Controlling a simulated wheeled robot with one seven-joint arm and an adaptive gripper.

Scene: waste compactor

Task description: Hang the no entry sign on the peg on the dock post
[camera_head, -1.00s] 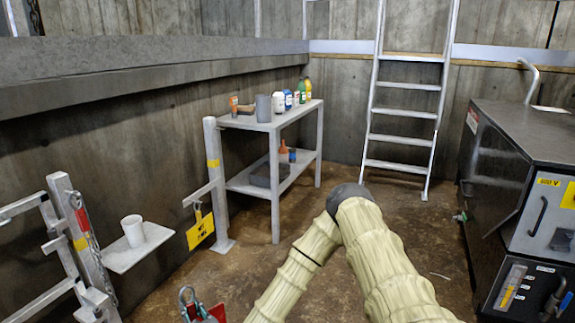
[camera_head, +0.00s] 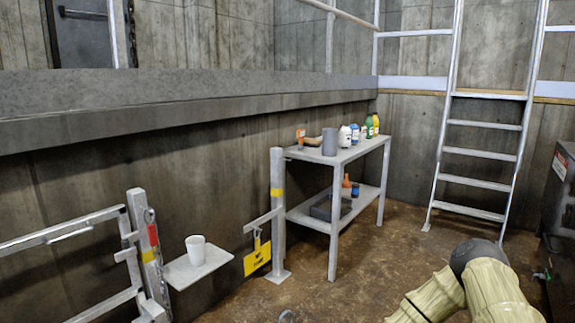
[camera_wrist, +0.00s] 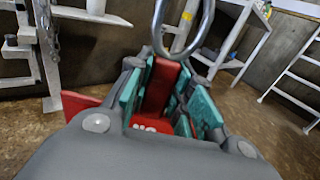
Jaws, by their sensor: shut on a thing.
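In the wrist view, my gripper (camera_wrist: 157,100) has its teal pads shut on a red item (camera_wrist: 163,84) with white lettering at its lower part, which looks like the no entry sign. A metal loop (camera_wrist: 207,22) rises above it. A red flat part (camera_wrist: 79,103) shows left of the jaws. A grey post (camera_head: 277,210) with a yellow band has a side arm, from which a yellow sign (camera_head: 257,259) hangs. I cannot tell which post is the dock post, and no free peg is clear.
A gate post (camera_head: 146,250) with a red item and chain stands at left. A white cup (camera_head: 196,249) sits on a small shelf (camera_head: 190,273). A metal table (camera_head: 352,152) with bottles stands behind the grey post. A ladder (camera_head: 480,152) leans at right. Floor ahead is clear.

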